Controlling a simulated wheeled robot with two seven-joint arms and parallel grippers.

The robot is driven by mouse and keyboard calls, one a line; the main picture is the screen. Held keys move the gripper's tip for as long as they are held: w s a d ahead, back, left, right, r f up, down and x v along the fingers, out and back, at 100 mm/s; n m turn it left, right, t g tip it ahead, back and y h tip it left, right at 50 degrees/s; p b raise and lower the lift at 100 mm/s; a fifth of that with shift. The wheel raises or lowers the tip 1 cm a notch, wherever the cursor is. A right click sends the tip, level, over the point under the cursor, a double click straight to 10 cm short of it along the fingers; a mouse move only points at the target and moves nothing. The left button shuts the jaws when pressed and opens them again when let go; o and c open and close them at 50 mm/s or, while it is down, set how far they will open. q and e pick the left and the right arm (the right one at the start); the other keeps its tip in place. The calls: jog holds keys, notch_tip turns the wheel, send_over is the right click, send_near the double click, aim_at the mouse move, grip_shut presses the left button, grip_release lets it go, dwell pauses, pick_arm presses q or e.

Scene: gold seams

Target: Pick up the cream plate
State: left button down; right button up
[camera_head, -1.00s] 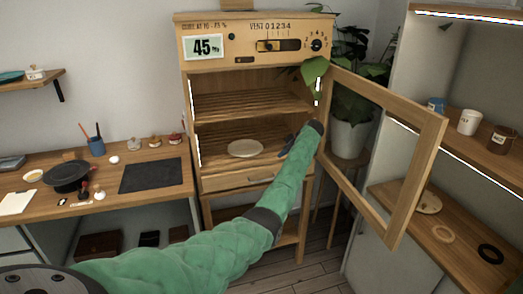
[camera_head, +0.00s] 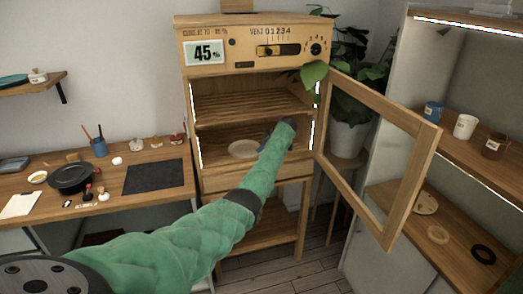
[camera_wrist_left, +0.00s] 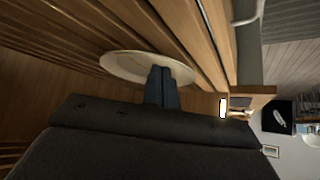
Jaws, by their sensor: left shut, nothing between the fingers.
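The cream plate (camera_head: 242,148) lies on the lower slatted shelf inside the wooden cabinet (camera_head: 248,190), whose door stands open. It also shows in the left wrist view (camera_wrist_left: 128,66), just beyond my fingertips. My left gripper (camera_head: 266,138) reaches into the cabinet at the right of the plate; my arm hides part of the shelf. In the left wrist view the dark fingers (camera_wrist_left: 163,76) are closed together with nothing between them, and they overlap the plate's near rim. I cannot tell if they touch it. My right gripper is not in view.
The cabinet's open door (camera_head: 385,160) stands out to the right. The upper slatted shelf (camera_head: 245,105) is above the plate. A desk with a black pan (camera_head: 70,177) is on the left. Shelves with cups (camera_head: 464,127) and rings are on the right.

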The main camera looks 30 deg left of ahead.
pick_arm(q)
jog(key=shift+f+p, duration=0.35)
jog(key=shift+f, duration=0.2)
jog(key=shift+f+b, duration=0.15)
jog(key=shift+b, duration=0.2)
jog(key=shift+f, duration=0.15)
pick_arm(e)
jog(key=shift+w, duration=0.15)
pick_arm(q)
jog(key=shift+d, duration=0.1)
